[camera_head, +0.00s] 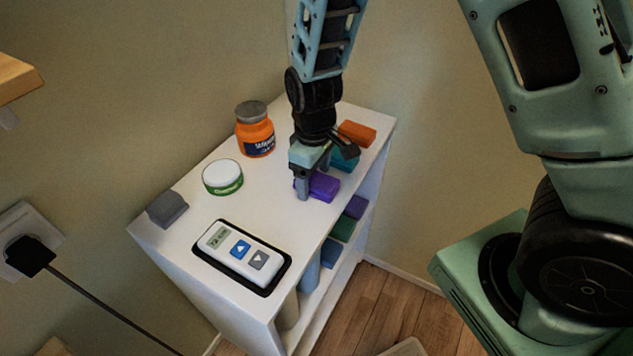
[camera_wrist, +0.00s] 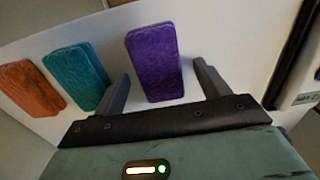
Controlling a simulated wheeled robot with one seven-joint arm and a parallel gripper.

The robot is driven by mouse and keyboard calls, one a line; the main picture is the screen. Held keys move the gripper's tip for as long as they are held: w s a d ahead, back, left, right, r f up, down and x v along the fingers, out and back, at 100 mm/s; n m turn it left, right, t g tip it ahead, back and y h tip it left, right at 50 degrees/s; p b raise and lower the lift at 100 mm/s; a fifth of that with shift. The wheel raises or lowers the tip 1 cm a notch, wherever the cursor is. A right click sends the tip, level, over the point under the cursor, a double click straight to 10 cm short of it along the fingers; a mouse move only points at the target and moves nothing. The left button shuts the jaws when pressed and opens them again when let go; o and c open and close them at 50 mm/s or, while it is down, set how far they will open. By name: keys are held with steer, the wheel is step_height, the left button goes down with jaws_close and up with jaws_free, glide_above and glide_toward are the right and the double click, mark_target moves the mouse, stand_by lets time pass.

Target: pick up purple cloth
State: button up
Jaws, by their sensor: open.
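The purple cloth (camera_head: 323,186) is a folded block lying on top of the white shelf unit (camera_head: 205,285). In the wrist view the purple cloth (camera_wrist: 155,62) lies between the two fingers of my gripper (camera_wrist: 162,85), with a gap on each side. My gripper (camera_head: 315,180) is open over the cloth in the head view and hides part of it. A teal cloth (camera_wrist: 76,75) lies just outside one finger, and an orange cloth (camera_wrist: 31,88) lies beyond it.
An orange jar (camera_head: 254,135), a white-and-green tub (camera_head: 222,177), a grey block (camera_head: 167,208) and a white controller (camera_head: 240,252) share the top. Folded cloths (camera_head: 343,229) lie on a shelf below. The wall stands close behind the unit.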

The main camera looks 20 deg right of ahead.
mark_target(315, 179)
steer(key=shift+f, duration=0.15)
steer(key=c, duration=1.1)
steer(key=shift+o, duration=0.2)
step_height(315, 179, up, 10)
steer(key=shift+o, duration=1.2)
steer(key=shift+c, duration=0.8)
steer(key=shift+s, duration=0.1)
